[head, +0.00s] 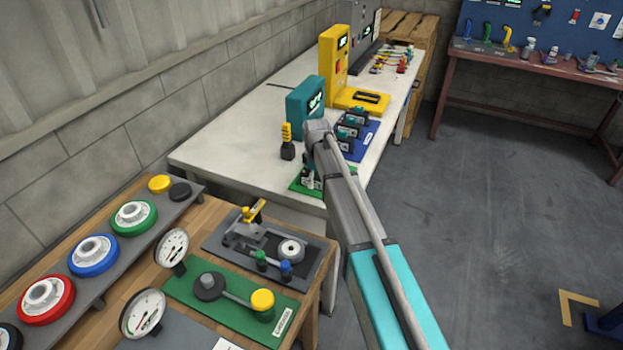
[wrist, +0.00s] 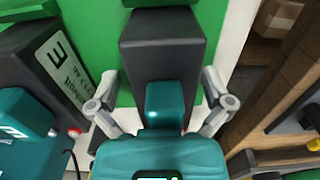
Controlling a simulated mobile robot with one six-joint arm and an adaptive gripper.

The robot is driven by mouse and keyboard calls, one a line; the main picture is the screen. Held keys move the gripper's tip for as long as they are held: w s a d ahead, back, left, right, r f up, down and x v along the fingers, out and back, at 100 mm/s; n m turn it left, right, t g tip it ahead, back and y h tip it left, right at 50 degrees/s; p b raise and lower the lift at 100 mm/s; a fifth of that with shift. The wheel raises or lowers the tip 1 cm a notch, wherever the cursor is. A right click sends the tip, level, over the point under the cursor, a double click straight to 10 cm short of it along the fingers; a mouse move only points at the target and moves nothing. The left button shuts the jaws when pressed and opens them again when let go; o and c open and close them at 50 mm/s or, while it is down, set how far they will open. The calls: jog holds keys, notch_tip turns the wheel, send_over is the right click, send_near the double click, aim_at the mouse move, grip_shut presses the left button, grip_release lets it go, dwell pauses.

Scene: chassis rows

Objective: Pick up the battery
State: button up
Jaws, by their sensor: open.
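In the wrist view a teal battery (wrist: 160,152) with a raised teal block and a small dark display sits against a black housing (wrist: 163,50) on the green mat (wrist: 225,20). My gripper (wrist: 160,100) is open, with one grey finger on each side of the raised block. Gaps show between the fingers and the block. In the head view my gripper (head: 312,178) is down at the green mat (head: 297,184) at the near end of the white table. My arm hides most of the battery there.
A second black-and-teal unit (wrist: 25,118) stands close on the left in the wrist view. Several similar units (head: 352,118) stand on a blue mat behind my arm. A teal device (head: 305,100) and a black-and-yellow tool (head: 287,140) stand left. The white table (head: 235,135) has bare surface.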

grip_shut()
dwell(0.3)
jog(key=shift+r, duration=0.15)
notch_tip(320, 180, up, 3)
jog(key=p, duration=0.3)
jog(key=shift+f, duration=0.2)
jog(key=s+d+r+p, duration=0.2)
jog(key=s+r+p, duration=0.8)
jog(key=s, duration=0.3)
jog(key=shift+s+d, duration=0.25)
jog(key=shift+s, duration=0.15)
